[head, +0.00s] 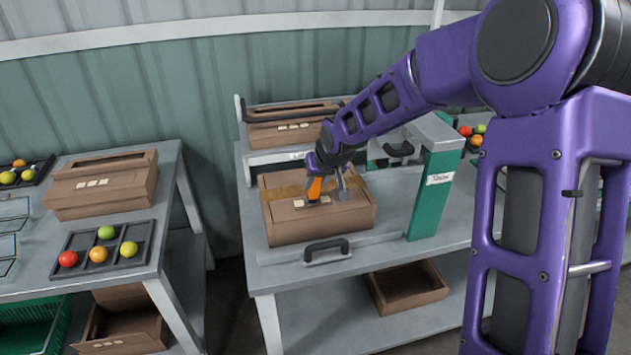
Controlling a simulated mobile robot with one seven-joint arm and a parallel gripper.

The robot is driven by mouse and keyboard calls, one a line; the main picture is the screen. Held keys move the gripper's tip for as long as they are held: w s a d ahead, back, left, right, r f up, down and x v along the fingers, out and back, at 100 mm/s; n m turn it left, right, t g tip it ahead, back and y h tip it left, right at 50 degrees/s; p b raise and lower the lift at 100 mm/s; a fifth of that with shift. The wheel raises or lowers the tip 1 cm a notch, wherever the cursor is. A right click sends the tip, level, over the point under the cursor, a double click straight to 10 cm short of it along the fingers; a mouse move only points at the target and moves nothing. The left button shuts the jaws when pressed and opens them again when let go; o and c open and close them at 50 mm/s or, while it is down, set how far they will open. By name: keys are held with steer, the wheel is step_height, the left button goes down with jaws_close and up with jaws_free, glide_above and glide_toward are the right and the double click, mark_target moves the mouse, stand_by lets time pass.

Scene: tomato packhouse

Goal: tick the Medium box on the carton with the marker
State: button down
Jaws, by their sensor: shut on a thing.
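The brown carton (290,228) sits closed on the grey bench, with a strip of tan tape across its top. Small cream squares (298,203) show on the carton's upper face, and the middle of their row is hidden behind my gripper. My gripper (327,190) points down over the carton, close to the squares. It is shut on an orange marker (314,187). The marker's tip is too small to make out, so I cannot tell whether it touches the carton. No tick mark can be made out on the squares.
A bar with a black handle (326,250) lies along the bench front. Another carton (290,125) is behind. The left table holds a carton (100,190) and a tomato tray (98,255).

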steer(key=shift+w+d, duration=0.25)
steer(key=shift+w, duration=0.25)
stand_by(1.8)
steer(key=shift+s+a, duration=0.3)
steer(key=shift+s, duration=0.25)
steer(key=shift+w+d, duration=0.25)
steer(key=shift+w, duration=0.25)
stand_by(0.5)
steer(key=shift+r+p, duration=1.35)
steer(key=shift+r, duration=1.65)
